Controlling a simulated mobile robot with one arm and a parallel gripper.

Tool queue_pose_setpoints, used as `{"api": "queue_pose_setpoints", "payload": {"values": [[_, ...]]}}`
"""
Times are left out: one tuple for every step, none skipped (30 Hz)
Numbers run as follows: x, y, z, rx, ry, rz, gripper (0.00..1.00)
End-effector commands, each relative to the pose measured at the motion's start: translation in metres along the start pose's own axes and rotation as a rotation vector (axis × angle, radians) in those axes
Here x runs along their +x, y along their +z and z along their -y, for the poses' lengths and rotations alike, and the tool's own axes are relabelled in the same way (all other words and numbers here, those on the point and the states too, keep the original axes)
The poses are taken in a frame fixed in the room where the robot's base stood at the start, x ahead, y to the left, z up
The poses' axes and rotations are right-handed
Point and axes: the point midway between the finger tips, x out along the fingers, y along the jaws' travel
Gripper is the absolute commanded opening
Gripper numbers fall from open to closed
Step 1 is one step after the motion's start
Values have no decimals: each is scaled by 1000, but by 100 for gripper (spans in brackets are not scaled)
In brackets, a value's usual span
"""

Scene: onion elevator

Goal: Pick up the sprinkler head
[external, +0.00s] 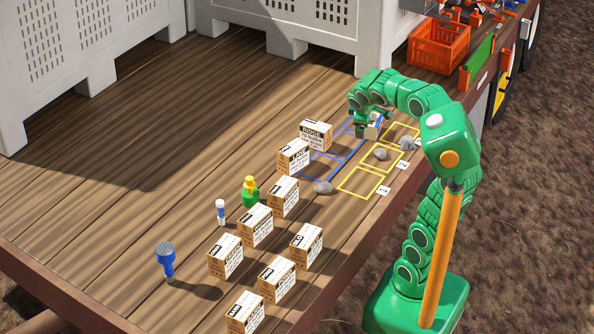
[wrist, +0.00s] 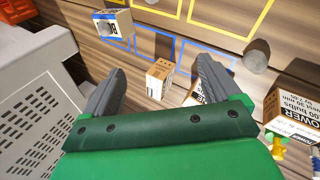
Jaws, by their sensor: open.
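A blue piece with a wide, round grey top, which looks like the sprinkler head (external: 166,258), stands upright on the wooden deck at the lower left of the external view. I do not see it in the wrist view. My gripper (external: 361,130) is far from it, over the blue and yellow outlined squares at the right. In the wrist view my gripper (wrist: 162,66) is open, with its two grey fingers apart. A small carton (wrist: 160,78) shows beyond the gap between them, and nothing is held.
Several cardboard boxes (external: 225,257) stand in rows between the sprinkler head and my gripper. A white-and-blue tube (external: 220,212) and a green bottle with a yellow top (external: 250,193) stand near them. Grey stones (external: 323,188) lie by the squares.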

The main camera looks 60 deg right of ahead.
Motion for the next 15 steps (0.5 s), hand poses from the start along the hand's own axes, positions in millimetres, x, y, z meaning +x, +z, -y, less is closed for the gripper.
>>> {"api": "queue_pose_setpoints", "payload": {"values": [[0, -10, -5, -34, 29, -15, 90], [-1, -18, -9, -57, 50, -30, 90], [-2, -29, -13, -92, 80, -51, 90], [-4, -37, -17, -120, 103, -64, 90], [-5, -47, -21, -153, 131, -81, 90], [-7, -61, -26, -202, 171, -104, 90], [-10, -73, -30, -241, 203, -123, 90], [-13, -87, -33, -284, 238, -145, 90], [-18, -105, -37, -345, 286, -171, 90], [-22, -119, -39, -392, 323, -194, 90], [-26, -133, -40, -440, 359, -213, 90], [-33, -152, -42, -505, 410, -242, 90], [-38, -166, -41, -552, 445, -261, 90], [-44, -181, -40, -601, 483, -282, 90], [-51, -200, -37, -669, 531, -307, 90]]}}
